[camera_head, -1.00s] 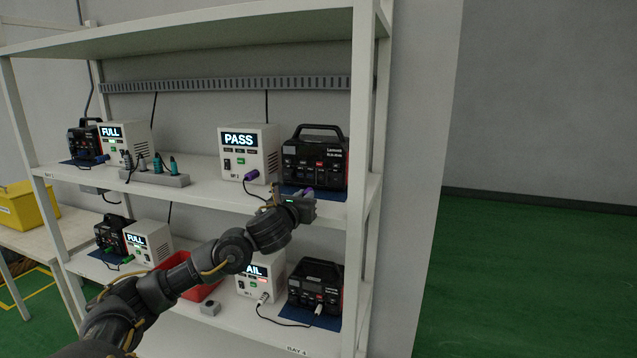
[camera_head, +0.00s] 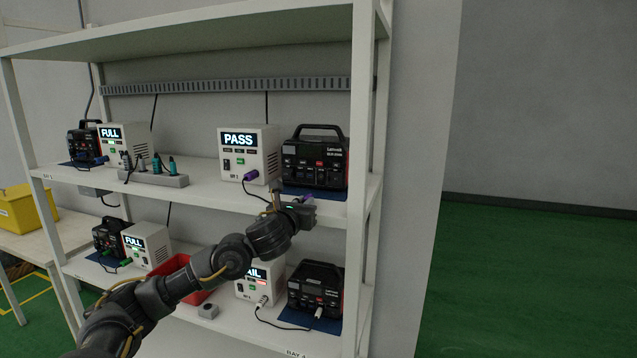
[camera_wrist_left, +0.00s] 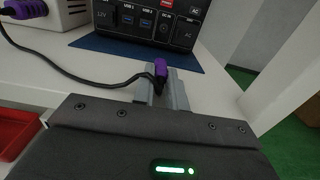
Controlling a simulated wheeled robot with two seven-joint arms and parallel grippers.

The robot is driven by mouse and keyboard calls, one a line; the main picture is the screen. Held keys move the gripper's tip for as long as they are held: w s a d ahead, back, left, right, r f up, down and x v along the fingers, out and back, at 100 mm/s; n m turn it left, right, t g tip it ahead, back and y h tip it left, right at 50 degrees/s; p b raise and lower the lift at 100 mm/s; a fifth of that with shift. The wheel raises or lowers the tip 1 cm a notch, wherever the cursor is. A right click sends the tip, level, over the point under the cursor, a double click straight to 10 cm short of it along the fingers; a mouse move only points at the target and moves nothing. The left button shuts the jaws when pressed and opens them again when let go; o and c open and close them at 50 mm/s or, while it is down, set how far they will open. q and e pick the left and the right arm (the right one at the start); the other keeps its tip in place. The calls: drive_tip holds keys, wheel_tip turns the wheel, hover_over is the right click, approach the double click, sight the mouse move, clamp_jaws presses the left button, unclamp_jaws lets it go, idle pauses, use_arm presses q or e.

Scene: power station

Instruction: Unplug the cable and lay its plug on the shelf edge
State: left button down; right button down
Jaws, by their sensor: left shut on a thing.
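My left gripper (camera_head: 303,209) is at the front edge of the upper shelf (camera_head: 215,192), below and in front of the black power station (camera_head: 316,165). In the left wrist view its grey fingers (camera_wrist_left: 163,92) are shut on a purple plug (camera_wrist_left: 160,70). The plug is apart from the station's front panel (camera_wrist_left: 160,22), near the blue mat's front edge. Its black cable (camera_wrist_left: 85,78) runs left to another purple connector (camera_wrist_left: 27,9) at the white PASS unit (camera_head: 246,152). My right gripper does not show.
A white shelf post (camera_head: 365,150) stands close to the right of my gripper. The lower shelf holds a FAIL unit (camera_head: 262,283), another power station (camera_head: 316,290) and a red bin (camera_head: 195,296). A blue mat (camera_wrist_left: 205,55) lies under the upper station.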

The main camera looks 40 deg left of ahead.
use_arm(q)
drive_tip(key=shift+f+b, duration=0.35)
drive_tip(key=shift+f, duration=0.05)
drive_tip(key=c, duration=1.3)
unclamp_jaws()
drive_tip(key=shift+c, duration=0.2)
drive_tip(key=b+v, duration=0.1)
drive_tip(key=v, duration=1)
